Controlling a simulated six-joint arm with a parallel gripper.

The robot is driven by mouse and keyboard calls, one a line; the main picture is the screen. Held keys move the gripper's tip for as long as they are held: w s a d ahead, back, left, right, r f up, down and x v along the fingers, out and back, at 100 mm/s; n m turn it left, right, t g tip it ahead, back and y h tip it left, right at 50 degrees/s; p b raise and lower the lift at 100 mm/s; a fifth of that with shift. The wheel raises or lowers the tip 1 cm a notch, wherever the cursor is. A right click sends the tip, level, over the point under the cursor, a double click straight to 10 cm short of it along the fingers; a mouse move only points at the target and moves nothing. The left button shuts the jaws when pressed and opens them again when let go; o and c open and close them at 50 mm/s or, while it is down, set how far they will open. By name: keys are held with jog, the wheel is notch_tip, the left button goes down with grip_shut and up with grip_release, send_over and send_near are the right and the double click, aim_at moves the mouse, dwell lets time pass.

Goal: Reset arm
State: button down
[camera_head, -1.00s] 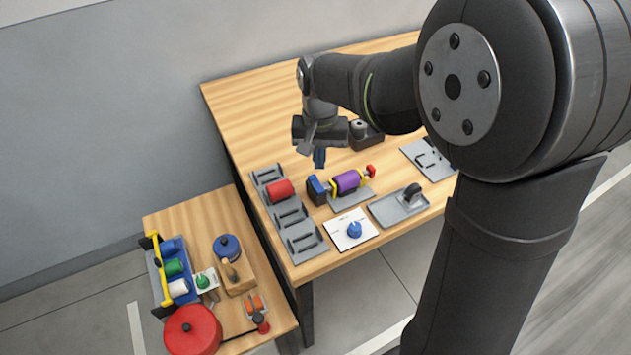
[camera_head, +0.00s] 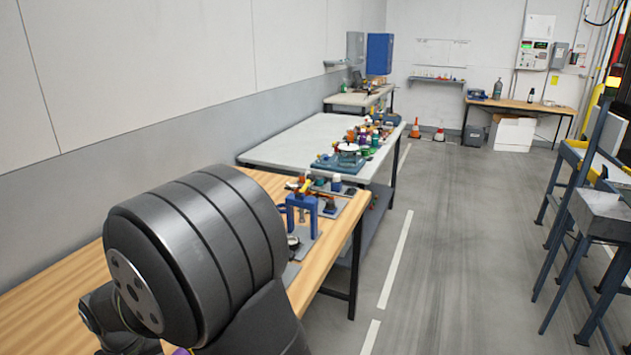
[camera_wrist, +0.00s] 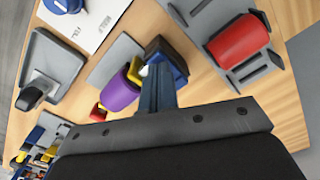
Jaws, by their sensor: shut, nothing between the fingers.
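My gripper (camera_wrist: 163,92) shows in the wrist view with its blue fingers shut and nothing between them. It is above the wooden bench, in line with the blue end block (camera_wrist: 158,52) of a fixture; I cannot tell the height between them. A purple cylinder (camera_wrist: 120,94) with yellow and red parts lies beside the fingers on the left. A red cylinder (camera_wrist: 238,40) sits in a grey rack at the upper right. In the head view my gripper is hidden, and my large dark arm joint covers much of the near bench (camera_head: 35,272).
The wrist view also shows a grey tray (camera_wrist: 63,57) with a black-handled part and a white card (camera_wrist: 100,22) with a blue knob. In the head view, a blue frame (camera_head: 302,203) stands on the bench, a white-topped table (camera_head: 285,143) lies beyond, and open floor (camera_head: 450,260) is right.

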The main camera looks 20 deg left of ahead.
notch_tip(320, 180, up, 6)
jog(key=shift+d+f, duration=0.1)
notch_tip(320, 180, down, 5)
jog(key=shift+f, duration=0.3)
notch_tip(320, 180, up, 8)
jog(key=r, duration=0.1)
jog(key=w+r+m, duration=0.2)
jog(key=w+r, duration=0.1)
jog(key=w, duration=0.7)
jog(key=w+r+m, duration=0.2)
jog(key=w+r, duration=0.2)
jog(key=w, duration=0.7)
jog(key=shift+w+d+m, duration=0.2)
jog(key=shift+w+m, duration=0.05)
jog(key=shift+m, duration=0.15)
